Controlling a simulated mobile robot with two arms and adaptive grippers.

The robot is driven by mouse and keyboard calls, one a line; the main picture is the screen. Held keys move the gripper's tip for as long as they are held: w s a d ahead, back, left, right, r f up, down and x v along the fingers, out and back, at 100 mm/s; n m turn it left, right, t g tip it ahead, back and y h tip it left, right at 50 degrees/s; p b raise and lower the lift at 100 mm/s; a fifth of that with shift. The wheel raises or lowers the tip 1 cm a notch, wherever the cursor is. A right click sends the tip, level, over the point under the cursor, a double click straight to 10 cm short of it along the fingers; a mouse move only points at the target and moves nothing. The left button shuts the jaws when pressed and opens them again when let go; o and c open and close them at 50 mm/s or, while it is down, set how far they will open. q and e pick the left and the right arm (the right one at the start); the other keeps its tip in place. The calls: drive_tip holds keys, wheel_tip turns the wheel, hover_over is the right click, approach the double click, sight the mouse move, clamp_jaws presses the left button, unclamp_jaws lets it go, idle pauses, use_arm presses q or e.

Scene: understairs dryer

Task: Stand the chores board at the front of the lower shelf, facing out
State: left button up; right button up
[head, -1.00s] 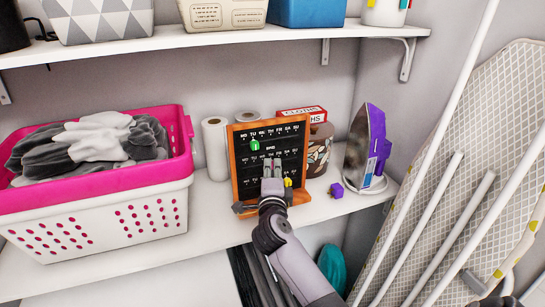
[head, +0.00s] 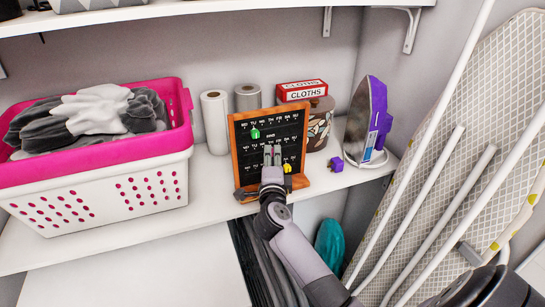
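The chores board (head: 238,150), a black panel with white lettering in an orange-brown wooden frame, stands nearly upright near the front edge of the lower shelf (head: 120,243). Its lettered face is turned outward. A green piece and a yellow piece are on its face. My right gripper (head: 272,150) is in front of the board's lower middle, its two fingers close together and pointing at the face. It hides part of the lettering, and I cannot tell whether the fingertips touch the board. My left gripper is out of view.
Paper rolls (head: 215,122), a CLOTHS box (head: 301,90) and a patterned jar (head: 320,122) stand behind the board. A pink-and-white laundry basket (head: 95,200) is left. An iron (head: 366,120), small purple object (head: 336,164) and ironing board (head: 470,130) are right.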

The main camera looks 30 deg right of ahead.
drive_tip(key=shift+o, duration=1.4)
drive_tip(key=shift+r, duration=0.1)
drive_tip(key=b+v, duration=0.1)
drive_tip(key=v, duration=1.1)
drive_tip(key=shift+b, duration=0.3)
